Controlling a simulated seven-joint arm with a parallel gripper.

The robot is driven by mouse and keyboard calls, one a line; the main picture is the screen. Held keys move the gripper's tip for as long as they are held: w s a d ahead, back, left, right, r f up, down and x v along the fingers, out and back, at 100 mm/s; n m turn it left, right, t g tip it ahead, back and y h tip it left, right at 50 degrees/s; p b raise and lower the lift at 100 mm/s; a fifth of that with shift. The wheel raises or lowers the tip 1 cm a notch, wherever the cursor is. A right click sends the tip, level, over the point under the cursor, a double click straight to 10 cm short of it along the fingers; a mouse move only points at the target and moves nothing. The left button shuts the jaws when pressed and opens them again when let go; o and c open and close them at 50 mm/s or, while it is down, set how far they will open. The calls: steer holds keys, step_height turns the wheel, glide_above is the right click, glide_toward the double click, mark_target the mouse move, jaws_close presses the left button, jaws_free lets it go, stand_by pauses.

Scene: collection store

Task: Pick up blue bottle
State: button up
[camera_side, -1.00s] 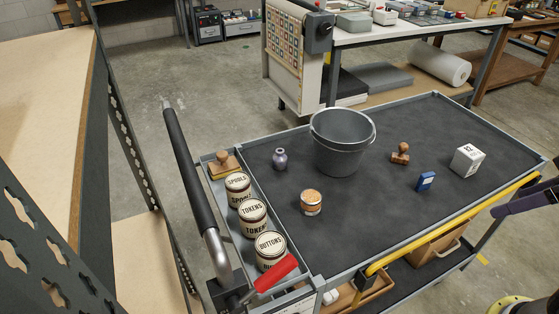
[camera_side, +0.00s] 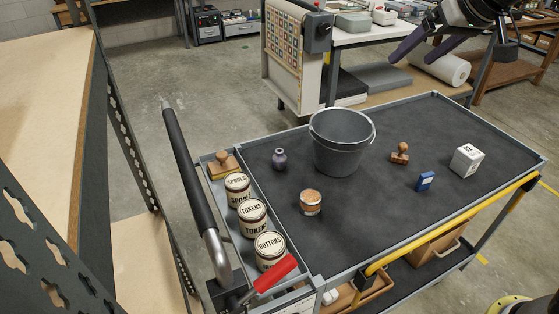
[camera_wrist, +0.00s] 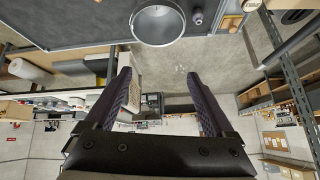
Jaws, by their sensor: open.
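A small blue-grey, purplish bottle (camera_side: 280,159) stands upright on the dark top of the cart, left of the grey bucket (camera_side: 342,142). In the wrist view the bottle (camera_wrist: 197,17) shows near the top edge, right of the bucket (camera_wrist: 158,22). My gripper (camera_side: 413,58) is high at the upper right of the side view, above and beyond the cart's far edge, well away from the bottle. In the wrist view its two fingers (camera_wrist: 168,82) are spread wide with nothing between them.
On the cart (camera_side: 395,225) are an orange-topped tin (camera_side: 311,202), a wooden stamp (camera_side: 400,153), a small blue box (camera_side: 425,181) and a white block (camera_side: 467,160). Labelled tins (camera_side: 252,216) fill the left side tray. The bucket stands tall close to the bottle.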

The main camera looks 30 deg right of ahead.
steer(key=w+a+f, duration=0.2)
steer(key=w, duration=0.4)
steer(key=w+a+f, duration=0.2)
steer(key=w+a, duration=0.1)
steer(key=w, duration=0.2)
steer(key=n+g, duration=0.1)
steer(key=g, duration=0.1)
glide_above(281, 154)
steer(key=s+d, duration=0.2)
steer(key=s, duration=0.1)
step_height(281, 154, down, 15)
steer(key=shift+n+g, duration=0.4)
steer(key=shift+g, duration=0.2)
steer(key=f, duration=0.4)
steer(key=w+a+f, duration=0.1)
steer(key=f, duration=0.4)
steer(key=w+a+f, duration=0.1)
steer(key=f, duration=0.3)
steer(key=shift+w+f, duration=0.2)
steer(key=shift+s+x, duration=0.15)
steer(key=shift+x, duration=1.3)
steer(key=shift+s+x, duration=0.15)
steer(key=shift+x, duration=1.3)
steer(key=shift+f, duration=0.1)
